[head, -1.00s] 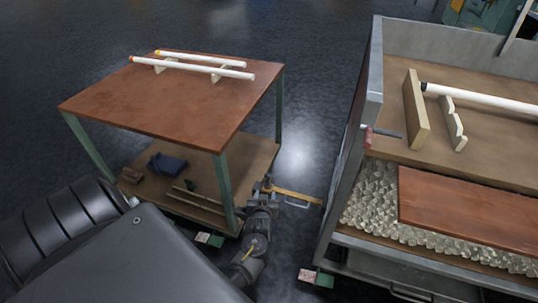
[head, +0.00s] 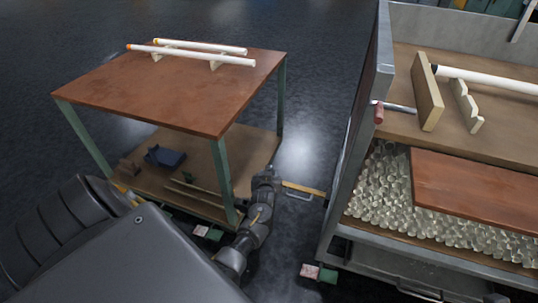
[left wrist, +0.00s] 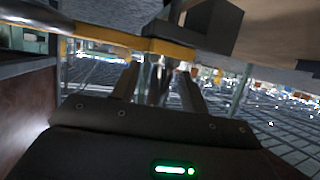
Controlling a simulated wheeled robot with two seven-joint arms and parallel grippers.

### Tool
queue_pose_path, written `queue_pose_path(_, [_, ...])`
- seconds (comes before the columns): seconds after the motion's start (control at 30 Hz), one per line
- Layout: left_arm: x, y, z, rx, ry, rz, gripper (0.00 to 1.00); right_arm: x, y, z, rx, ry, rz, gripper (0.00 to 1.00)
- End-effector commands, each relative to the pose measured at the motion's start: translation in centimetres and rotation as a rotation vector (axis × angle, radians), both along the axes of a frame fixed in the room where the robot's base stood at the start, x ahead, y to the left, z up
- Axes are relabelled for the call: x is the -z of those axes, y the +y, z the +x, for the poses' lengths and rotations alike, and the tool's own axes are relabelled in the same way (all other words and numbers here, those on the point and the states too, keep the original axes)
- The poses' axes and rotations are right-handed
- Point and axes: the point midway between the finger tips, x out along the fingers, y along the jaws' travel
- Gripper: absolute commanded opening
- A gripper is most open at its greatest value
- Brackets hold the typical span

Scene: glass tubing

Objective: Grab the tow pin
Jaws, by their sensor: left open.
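A pin with a red handle (head: 379,113) and a thin grey rod sits at the left wall of the metal cart; I cannot tell for sure that it is the tow pin. My left gripper (head: 266,176) is low beside the table's near right leg, at the left end of a yellow bar, well left of the red-handled pin. Its fingertips are not clear in the head view. In the left wrist view the left gripper (left wrist: 157,78) is open, its two dark fingers reaching under the yellow bar (left wrist: 130,38). No held object is clear between them. My right gripper is not in view.
A brown-topped table (head: 180,85) with white tubes (head: 190,55) stands left. The metal cart (head: 345,165) stands right, holding a wooden block (head: 427,92), clear glass pieces (head: 385,195) and a brown board (head: 470,195). The yellow bar (head: 303,188) spans the floor gap between them.

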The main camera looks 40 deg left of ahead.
Motion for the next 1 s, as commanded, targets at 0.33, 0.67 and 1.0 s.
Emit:
queue_pose_path(0.33, [0.1,0.2,0.4,0.001,0.0,0.0,0.38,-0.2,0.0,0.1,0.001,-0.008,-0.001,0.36])
queue_pose_path(0.67, [0.1,0.2,0.4,0.001,0.0,0.0,0.0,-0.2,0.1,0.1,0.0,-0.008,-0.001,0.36])
queue_pose_path(1.0, [-1.2,0.2,0.4,0.001,-0.002,0.001,0.0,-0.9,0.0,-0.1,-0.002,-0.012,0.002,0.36])
